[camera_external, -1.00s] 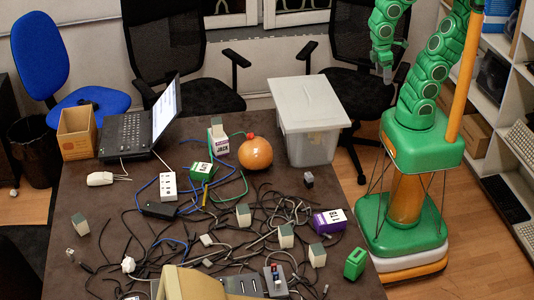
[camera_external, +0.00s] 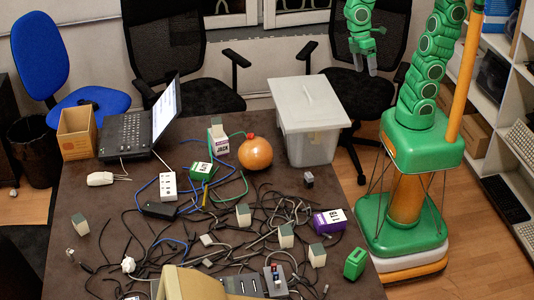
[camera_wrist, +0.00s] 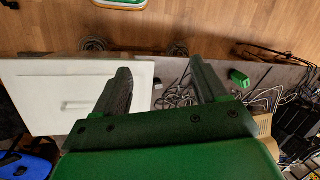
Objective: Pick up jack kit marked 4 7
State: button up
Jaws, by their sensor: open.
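I cannot read the mark 4 7 on any kit. A green box with a white label (camera_external: 201,171) lies on the dark table, left of the orange round pot; its marking is unclear. A purple box with a white label (camera_external: 329,221) lies near the right edge. A small green box (camera_external: 355,263) stands at the front right edge; a green block also shows in the wrist view (camera_wrist: 239,77). A white and purple carton reading JACK (camera_external: 218,141) stands at the back. My gripper (camera_external: 366,66) is open and empty, high beyond the right back of the table.
A pale lidded bin (camera_external: 308,105) stands at the table's back right; its lid fills the left of the wrist view (camera_wrist: 45,95). Tangled cables (camera_external: 235,235) and several small pale blocks cover the middle.

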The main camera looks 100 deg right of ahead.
jog(key=w+a+r+n+y, duration=0.1)
jog(key=w+a+n+y, duration=0.1)
jog(key=w+a, duration=0.35)
jog(key=w+a+r+n+y, duration=0.1)
jog(key=w+a+n, duration=0.1)
jog(key=w, duration=0.6)
jog(key=n+t+y, duration=0.1)
jog(key=n+y, duration=0.7)
jog(key=n, duration=0.3)
send_over(242, 205)
jog(key=d, duration=0.5)
notch_tip(242, 205, down, 5)
jog(key=f, duration=3)
jog(key=shift+w+d+f, duration=0.1)
jog(key=shift+w+f, duration=0.1)
jog(key=shift+f, duration=0.1)
jog(key=shift+a+f, duration=0.3)
jog(key=shift+a, duration=0.05)
jog(key=shift+x, duration=3.55)
jog(key=c, duration=1.1)
